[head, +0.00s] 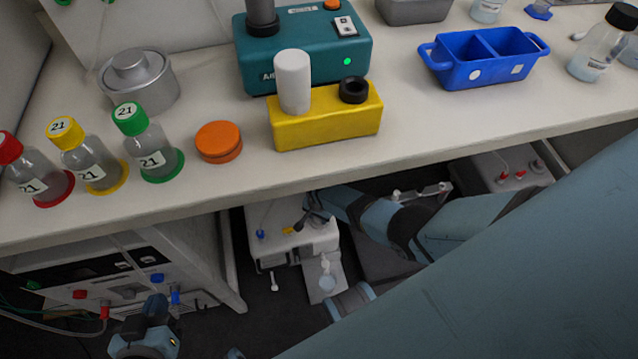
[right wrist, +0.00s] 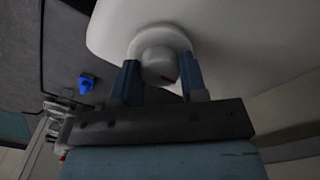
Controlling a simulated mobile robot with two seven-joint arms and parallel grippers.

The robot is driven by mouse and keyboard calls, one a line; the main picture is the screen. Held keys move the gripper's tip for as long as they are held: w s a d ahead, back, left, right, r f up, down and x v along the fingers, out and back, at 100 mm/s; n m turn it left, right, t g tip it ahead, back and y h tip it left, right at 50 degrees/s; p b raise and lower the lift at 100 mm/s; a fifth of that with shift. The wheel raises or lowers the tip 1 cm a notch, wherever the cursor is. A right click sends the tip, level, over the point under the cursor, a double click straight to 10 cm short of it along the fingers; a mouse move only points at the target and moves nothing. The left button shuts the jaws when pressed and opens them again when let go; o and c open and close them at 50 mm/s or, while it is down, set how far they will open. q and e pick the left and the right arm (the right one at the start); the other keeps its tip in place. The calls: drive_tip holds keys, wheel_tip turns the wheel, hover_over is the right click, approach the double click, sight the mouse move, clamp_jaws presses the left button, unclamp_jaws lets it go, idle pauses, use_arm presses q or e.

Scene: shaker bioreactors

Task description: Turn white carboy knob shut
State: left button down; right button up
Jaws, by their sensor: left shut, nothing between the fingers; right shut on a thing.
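The white knob (right wrist: 157,64) sits on a round white collar on the white carboy (right wrist: 235,40) in the right wrist view. A small red mark shows on the knob's lower right. My right gripper (right wrist: 160,80) is shut on the knob, with one blue finger on each side of it. In the head view my right arm reaches under the bench, and the right gripper (head: 316,212) is small and dark beside a white box-like body (head: 300,240); the knob cannot be made out there. My left gripper (head: 155,308) is shut and empty at the bottom left.
The bench (head: 230,190) edge hangs over my right arm. On it stand capped bottles (head: 90,160), a yellow block (head: 325,125), a teal device (head: 300,50) and a blue tray (head: 480,60). A unit with red and blue fittings (head: 130,285) stands near my left gripper.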

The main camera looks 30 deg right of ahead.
use_arm(q)
drive_tip(key=shift+f, duration=0.2)
use_arm(e)
drive_tip(key=shift+m, duration=0.5)
drive_tip(key=o, duration=0.9)
use_arm(q)
drive_tip(key=shift+r, duration=0.15)
use_arm(e)
drive_tip(key=shift+r, duration=0.2)
use_arm(q)
drive_tip(key=a+r+g+p, duration=0.1)
drive_tip(key=p, duration=0.7)
drive_tip(key=shift+s+a+y, duration=0.1)
drive_tip(key=shift+s+y, duration=0.3)
use_arm(e)
wheel_tip(320, 180, up, 13)
drive_tip(key=shift+r, duration=0.2)
